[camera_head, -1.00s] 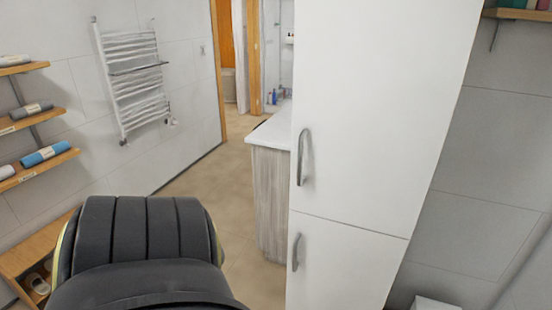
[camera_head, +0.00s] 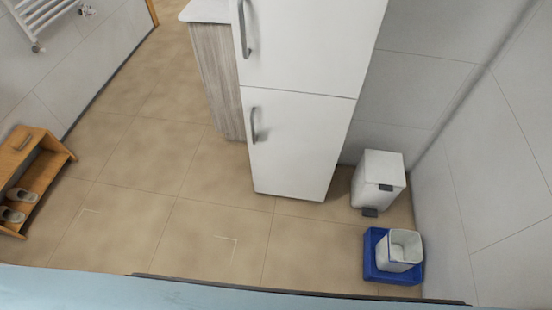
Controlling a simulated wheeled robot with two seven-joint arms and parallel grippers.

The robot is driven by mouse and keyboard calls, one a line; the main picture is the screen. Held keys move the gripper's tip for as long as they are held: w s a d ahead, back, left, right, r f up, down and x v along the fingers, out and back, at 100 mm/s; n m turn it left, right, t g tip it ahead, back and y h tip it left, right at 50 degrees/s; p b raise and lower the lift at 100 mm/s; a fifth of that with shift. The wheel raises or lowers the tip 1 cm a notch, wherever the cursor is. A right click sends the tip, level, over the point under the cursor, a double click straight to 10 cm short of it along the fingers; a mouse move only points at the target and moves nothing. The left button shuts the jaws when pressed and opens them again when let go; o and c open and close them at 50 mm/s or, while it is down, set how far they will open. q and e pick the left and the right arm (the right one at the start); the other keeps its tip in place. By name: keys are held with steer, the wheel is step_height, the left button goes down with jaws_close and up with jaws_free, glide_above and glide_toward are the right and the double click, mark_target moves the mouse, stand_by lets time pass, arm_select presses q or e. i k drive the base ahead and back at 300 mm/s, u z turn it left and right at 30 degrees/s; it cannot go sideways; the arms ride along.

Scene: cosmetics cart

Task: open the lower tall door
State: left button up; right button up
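The tall white cabinet stands in the middle of the head view, with an upper door (camera_head: 310,45) and a lower tall door (camera_head: 297,150) below a thin seam. The lower door looks shut. Its grey curved handle (camera_head: 254,124) is upright near the door's left edge, just under the seam. The upper door has a longer grey handle (camera_head: 244,30) on the same side. Neither of my grippers shows in the head view.
A white pedal bin (camera_head: 379,178) stands right of the cabinet, with a blue tray (camera_head: 372,264) holding a white container (camera_head: 401,247) in front of it. A wooden shoe rack (camera_head: 45,160) is at left. The tiled floor (camera_head: 190,190) before the cabinet is clear.

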mark_target(296, 140)
steer(key=u, duration=1.6)
steer(key=i, duration=0.85)
steer(key=z, duration=1.2)
